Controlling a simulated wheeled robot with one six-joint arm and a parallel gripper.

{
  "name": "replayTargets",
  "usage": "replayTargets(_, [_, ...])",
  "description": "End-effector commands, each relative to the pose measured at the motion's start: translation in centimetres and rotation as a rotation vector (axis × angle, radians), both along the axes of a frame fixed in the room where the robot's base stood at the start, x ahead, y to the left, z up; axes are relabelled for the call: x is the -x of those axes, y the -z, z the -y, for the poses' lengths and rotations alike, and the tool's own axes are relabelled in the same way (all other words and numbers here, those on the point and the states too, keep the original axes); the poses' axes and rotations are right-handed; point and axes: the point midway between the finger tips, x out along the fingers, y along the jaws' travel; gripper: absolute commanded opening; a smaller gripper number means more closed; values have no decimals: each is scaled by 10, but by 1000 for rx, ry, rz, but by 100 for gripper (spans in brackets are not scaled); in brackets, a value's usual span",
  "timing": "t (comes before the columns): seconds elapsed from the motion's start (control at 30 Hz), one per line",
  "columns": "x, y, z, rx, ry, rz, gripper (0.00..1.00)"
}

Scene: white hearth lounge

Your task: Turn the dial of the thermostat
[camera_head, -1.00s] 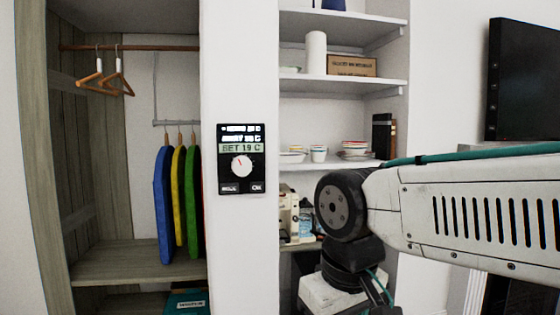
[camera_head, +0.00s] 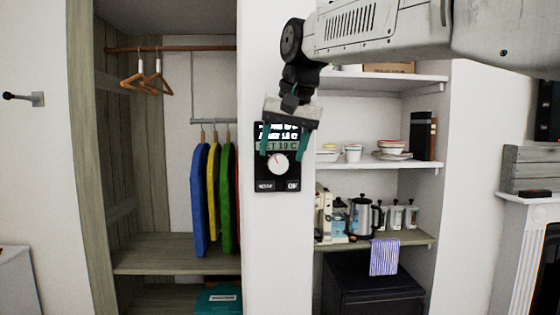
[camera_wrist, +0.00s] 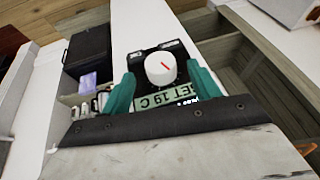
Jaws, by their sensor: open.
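The thermostat (camera_head: 264,185) is a black panel on the white wall between the wardrobe and the shelves. Its green display reads "SET 19 C" and sits above a round white dial (camera_head: 278,163) with a red pointer mark. My gripper (camera_head: 285,154) hangs in front of the panel, its green fingers apart at either side of the dial and the display, covering part of the upper panel. In the wrist view the dial (camera_wrist: 161,68) shows between the two open green fingers (camera_wrist: 160,85), with space on both sides. I cannot tell how far the fingertips are from the panel.
To the right, shelves hold dishes (camera_head: 392,150), a coffee maker and a kettle (camera_head: 362,216). A striped cloth (camera_head: 384,257) hangs from the lower shelf.

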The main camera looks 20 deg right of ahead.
Motion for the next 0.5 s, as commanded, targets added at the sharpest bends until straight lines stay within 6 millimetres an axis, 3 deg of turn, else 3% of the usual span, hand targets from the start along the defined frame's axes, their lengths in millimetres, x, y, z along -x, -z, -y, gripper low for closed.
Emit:
replayTargets(0.2, [-11,26,-2,1,-1,-1,62])
replayTargets(0.5, [-14,33,-2,0,-1,0,62])
